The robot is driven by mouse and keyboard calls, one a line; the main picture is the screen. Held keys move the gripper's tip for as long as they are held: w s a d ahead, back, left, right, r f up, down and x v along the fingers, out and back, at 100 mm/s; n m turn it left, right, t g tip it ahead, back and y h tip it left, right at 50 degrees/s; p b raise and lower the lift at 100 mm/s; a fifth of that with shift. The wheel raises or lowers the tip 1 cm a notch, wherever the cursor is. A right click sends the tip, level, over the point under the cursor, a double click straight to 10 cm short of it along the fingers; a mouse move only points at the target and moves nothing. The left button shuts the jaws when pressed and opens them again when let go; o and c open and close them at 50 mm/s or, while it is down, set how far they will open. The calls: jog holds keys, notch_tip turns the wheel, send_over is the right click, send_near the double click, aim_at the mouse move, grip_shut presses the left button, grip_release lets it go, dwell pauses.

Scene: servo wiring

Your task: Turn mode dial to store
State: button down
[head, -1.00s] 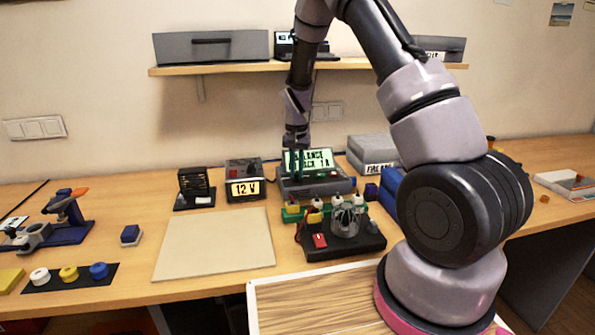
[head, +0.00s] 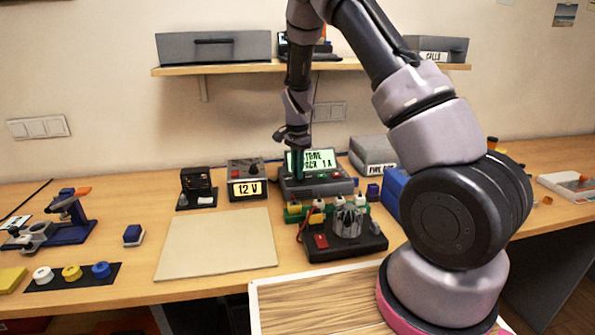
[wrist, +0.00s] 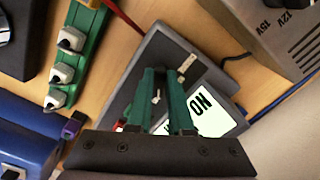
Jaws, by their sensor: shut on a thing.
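The charger (head: 330,187) is a dark grey box with a lit screen (head: 318,160) at the back middle of the bench. The screen reads "...TORE" over "...CK 1A", its left edge hidden by my fingers. My gripper (head: 297,165) points down at the charger's left part, its green fingers shut on the mode dial. In the wrist view the fingertips (wrist: 161,76) lie over the charger's top, and a small pale mark of the mode dial (wrist: 157,97) shows between them. Most of the dial is hidden. The screen (wrist: 205,105) is beside the fingers there.
A power supply (head: 246,180) reading "12 V" stands left of the charger. A green strip (head: 296,215) with several white-topped parts and a black base with a red switch (head: 321,241) lie in front. A blue box (head: 393,184) stands to the right. The beige mat (head: 215,245) is bare.

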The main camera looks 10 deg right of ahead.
dwell(0.3)
jog(key=c, duration=0.8)
grip_release()
jog(key=shift+r, duration=0.15)
notch_tip(320, 180, up, 11)
jog(key=shift+f, duration=0.2)
